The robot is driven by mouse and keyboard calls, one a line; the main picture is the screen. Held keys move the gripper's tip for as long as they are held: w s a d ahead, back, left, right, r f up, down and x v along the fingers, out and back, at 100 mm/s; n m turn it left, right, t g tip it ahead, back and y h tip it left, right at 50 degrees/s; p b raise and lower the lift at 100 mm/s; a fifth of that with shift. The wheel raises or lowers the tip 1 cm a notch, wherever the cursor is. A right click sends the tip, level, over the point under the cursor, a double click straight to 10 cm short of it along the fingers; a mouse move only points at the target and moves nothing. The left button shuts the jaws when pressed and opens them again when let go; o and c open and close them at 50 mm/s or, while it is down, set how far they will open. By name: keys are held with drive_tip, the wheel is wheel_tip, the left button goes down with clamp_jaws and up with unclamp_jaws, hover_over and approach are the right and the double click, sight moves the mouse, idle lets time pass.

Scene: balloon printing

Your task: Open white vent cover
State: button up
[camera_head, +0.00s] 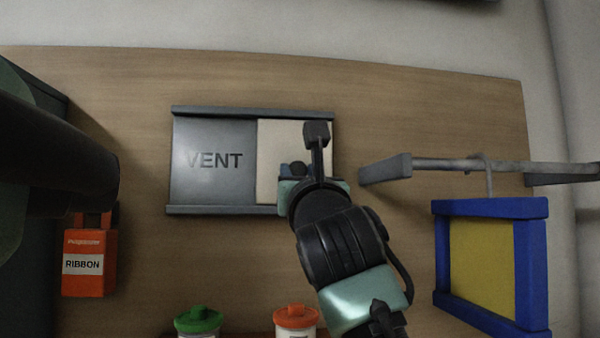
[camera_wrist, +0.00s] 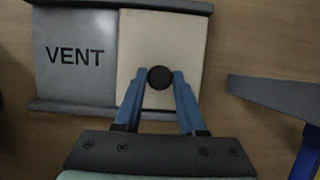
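The vent is a grey framed panel (camera_head: 212,165) on the wooden wall board, with "VENT" written on its left part. The white vent cover (camera_head: 270,135) fills the right part of the frame; it also shows in the wrist view (camera_wrist: 190,38). A round dark knob (camera_wrist: 159,77) stands out from the cover's lower middle. My gripper (camera_wrist: 160,84) has a blue finger on each side of the knob, and both fingertips appear to touch it. In the head view my gripper (camera_head: 297,170) is in front of the cover and hides its lower right part.
A grey bar on brackets (camera_head: 440,164) juts out to the right of the vent. A blue frame with a yellow panel (camera_head: 490,260) hangs below it. An orange ribbon box (camera_head: 90,262) is at lower left. Green-lidded (camera_head: 198,320) and orange-lidded (camera_head: 296,316) jars stand below.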

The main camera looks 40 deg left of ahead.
clamp_jaws()
idle(1.0)
